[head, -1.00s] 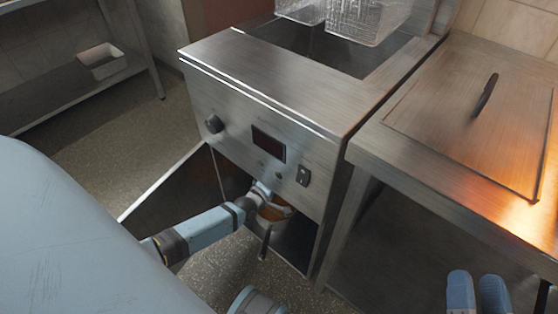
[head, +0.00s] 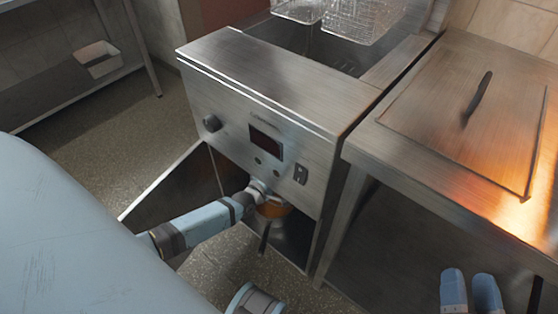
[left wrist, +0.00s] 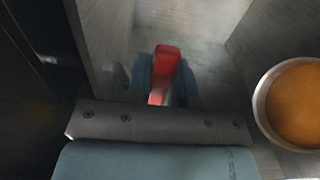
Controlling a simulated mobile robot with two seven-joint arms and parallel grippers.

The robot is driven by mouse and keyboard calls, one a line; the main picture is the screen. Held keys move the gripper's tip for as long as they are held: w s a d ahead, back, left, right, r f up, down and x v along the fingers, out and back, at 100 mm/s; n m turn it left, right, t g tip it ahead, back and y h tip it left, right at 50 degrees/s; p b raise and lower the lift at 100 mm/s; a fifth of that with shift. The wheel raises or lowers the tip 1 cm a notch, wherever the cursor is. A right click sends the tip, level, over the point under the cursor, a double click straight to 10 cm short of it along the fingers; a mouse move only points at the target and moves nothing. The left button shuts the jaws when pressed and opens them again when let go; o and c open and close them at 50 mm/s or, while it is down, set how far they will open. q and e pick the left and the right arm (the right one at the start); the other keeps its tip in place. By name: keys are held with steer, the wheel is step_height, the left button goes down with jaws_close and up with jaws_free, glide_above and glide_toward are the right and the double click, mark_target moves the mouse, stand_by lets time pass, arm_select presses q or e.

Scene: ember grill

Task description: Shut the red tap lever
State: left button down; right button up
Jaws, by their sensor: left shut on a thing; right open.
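The red tap lever (left wrist: 164,72) shows in the left wrist view, inside the fryer's lower cabinet. My left gripper (left wrist: 165,80) is shut on the red lever, with a blue finger on each side of it. In the head view my left arm reaches into the open cabinet; its gripper tips and the lever are hidden there. My right gripper (head: 469,290) is at the lower right of the head view, its two blue fingers apart and empty.
The steel fryer (head: 255,100) has its cabinet door (head: 170,188) open to the left. A pot of orange liquid (left wrist: 296,103) is inside the cabinet, right of the lever; it also shows in the head view (head: 273,210). A steel counter (head: 440,170) stands at the right.

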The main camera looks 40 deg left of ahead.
arm_select(q)
steer(key=c, duration=1)
jaws_free()
arm_select(e)
steer(key=shift+r, duration=0.1)
arm_select(q)
steer(key=s+a+p, duration=0.1)
steer(key=s+p, duration=0.2)
steer(key=s, duration=1)
steer(key=shift+s, duration=0.35)
arm_select(e)
step_height(320, 180, down, 6)
steer(key=d+g+h, duration=0.2)
steer(key=shift+g, duration=0.4)
arm_select(q)
steer(key=shift+a, duration=0.1)
arm_select(e)
steer(key=shift+r, duration=0.25)
